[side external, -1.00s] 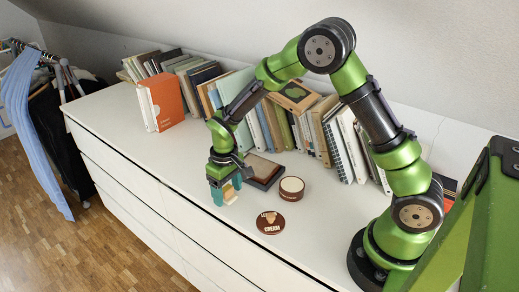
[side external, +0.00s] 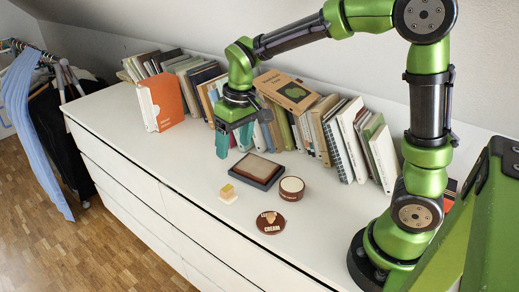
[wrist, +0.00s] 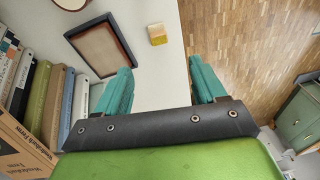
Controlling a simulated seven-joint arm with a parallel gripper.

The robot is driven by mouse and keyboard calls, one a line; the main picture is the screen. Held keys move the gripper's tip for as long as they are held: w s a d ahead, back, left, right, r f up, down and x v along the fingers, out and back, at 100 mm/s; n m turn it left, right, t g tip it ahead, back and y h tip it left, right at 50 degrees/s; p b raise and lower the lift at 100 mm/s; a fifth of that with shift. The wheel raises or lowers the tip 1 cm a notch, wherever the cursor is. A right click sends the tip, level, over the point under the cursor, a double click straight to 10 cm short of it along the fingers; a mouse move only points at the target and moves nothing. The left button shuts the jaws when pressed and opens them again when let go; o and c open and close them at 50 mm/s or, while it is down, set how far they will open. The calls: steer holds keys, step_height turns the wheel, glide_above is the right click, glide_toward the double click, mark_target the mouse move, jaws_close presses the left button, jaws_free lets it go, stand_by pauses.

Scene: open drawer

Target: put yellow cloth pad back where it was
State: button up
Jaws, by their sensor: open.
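My gripper (side external: 234,145) is open and empty, raised above the cabinet behind the pad and near the books. In the wrist view its two teal fingers (wrist: 160,68) stand well apart with nothing between them, and the pad lies beyond them.
A dark shallow tray (side external: 263,187) with a beige inside lies behind and right of the pad. A brown round jar (side external: 292,194) and a flat brown lid (side external: 270,228) lie to the right. Books (side external: 300,125) line the wall. The cabinet top (side external: 170,160) is clear on the left.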

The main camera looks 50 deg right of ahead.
steer(key=s+r+m+t+y, duration=0.1)
steer(key=s+r+m+t, duration=0.2)
steer(key=s, duration=1.2)
step_height(320, 180, up, 4)
steer(key=t, duration=0.2)
steer(key=shift+s+d+f+t, duration=0.15)
steer(key=shift+s+d+t, duration=0.15)
steer(key=shift+d+t, duration=0.1)
